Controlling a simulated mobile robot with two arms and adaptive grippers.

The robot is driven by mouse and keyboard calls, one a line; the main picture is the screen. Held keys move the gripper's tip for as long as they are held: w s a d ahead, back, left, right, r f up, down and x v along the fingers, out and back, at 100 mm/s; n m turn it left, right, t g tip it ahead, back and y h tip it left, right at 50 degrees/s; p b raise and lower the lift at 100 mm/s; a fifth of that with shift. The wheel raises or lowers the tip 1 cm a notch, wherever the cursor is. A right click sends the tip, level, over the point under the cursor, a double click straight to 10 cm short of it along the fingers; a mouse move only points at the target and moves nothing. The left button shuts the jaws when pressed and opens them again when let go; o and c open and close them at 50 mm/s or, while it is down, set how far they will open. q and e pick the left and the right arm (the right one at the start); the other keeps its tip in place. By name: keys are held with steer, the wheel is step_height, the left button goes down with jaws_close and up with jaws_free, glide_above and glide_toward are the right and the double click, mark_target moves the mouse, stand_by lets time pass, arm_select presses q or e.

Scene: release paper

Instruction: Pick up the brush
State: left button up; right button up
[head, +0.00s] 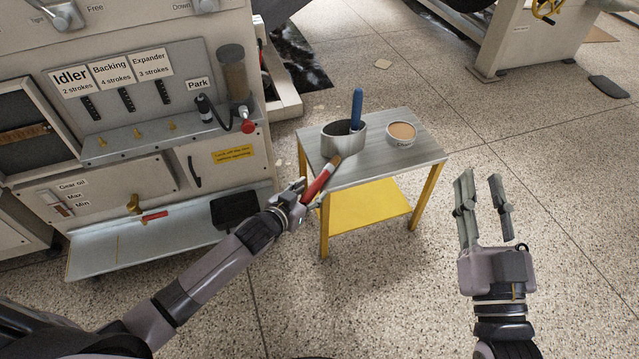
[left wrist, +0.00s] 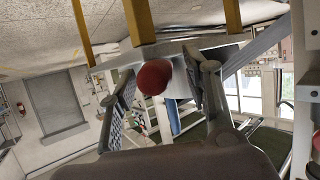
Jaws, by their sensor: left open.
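The brush (head: 319,184) has a red handle and a brownish part near the metal pot. It lies slanted at the near left edge of the small table, its handle pointing over the edge towards my left gripper (head: 300,196). In the left wrist view the round red handle end (left wrist: 154,77) shows between the two open fingers of the left gripper (left wrist: 165,95), with gaps at both sides. The bristles cannot be made out. My right gripper (head: 482,180) is open and empty, above the floor to the right of the table.
The grey-topped table (head: 378,168) has yellow legs and a yellow lower shelf (head: 370,208). On it stand the metal pot (head: 342,140) with a blue-handled tool (head: 357,108) and a round tin (head: 401,133). A machine panel (head: 120,110) stands at the left. Floor around the right gripper is free.

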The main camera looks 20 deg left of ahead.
arm_select(q)
steer(key=shift+w, duration=0.1)
steer(key=shift+c, duration=0.2)
jaws_close()
stand_by(0.4)
